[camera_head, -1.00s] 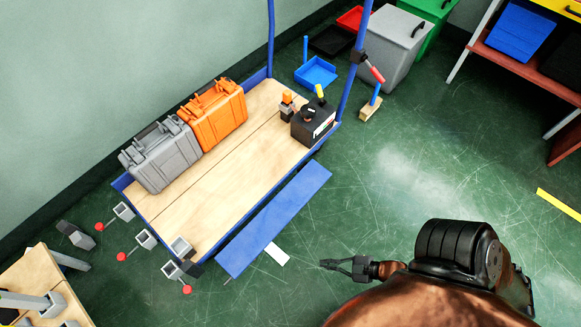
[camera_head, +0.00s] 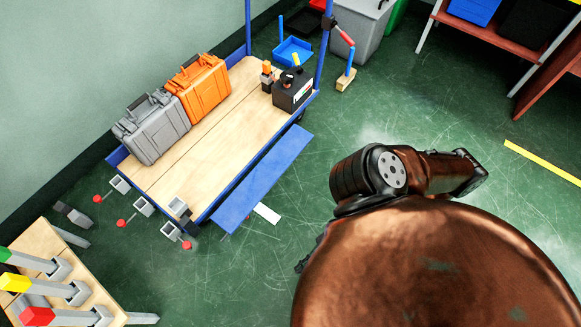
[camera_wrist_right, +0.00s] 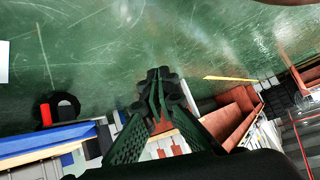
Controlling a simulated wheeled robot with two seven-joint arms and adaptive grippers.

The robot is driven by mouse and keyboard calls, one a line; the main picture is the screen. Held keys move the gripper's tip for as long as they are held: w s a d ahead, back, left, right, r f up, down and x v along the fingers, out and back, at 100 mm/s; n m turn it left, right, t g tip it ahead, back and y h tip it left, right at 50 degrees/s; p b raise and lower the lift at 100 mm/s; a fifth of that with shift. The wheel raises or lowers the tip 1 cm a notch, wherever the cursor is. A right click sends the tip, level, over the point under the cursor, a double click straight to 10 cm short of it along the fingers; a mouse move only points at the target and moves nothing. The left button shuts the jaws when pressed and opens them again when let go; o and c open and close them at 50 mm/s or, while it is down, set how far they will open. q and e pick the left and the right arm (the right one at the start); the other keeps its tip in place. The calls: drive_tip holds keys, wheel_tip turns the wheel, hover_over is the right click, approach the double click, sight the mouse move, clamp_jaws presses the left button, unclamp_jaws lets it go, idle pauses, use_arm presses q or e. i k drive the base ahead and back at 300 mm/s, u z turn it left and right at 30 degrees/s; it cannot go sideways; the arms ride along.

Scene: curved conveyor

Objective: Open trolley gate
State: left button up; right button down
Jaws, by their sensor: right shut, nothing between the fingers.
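The trolley (camera_head: 175,182) has a wooden deck and blue frame in the head view. Its blue gate panel (camera_head: 262,182) is folded outward along the right side of the deck, low over the floor. A white strip (camera_head: 267,213) shows beside the panel's lower edge. My right gripper shows in the right wrist view (camera_wrist_right: 158,78), its dark fingers together and nothing held. In the head view my copper-coloured right arm hides most of it, to the right of the panel and apart from it. My left gripper is not in view.
A grey case (camera_head: 152,127), an orange case (camera_head: 200,84) and a black box (camera_head: 293,90) stand on the deck. A wooden table (camera_head: 75,275) with coloured-tipped grey bars is at the lower left.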

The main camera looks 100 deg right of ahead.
sight(230, 213)
drive_tip(key=k, duration=1)
drive_tip(key=z, duration=0.45)
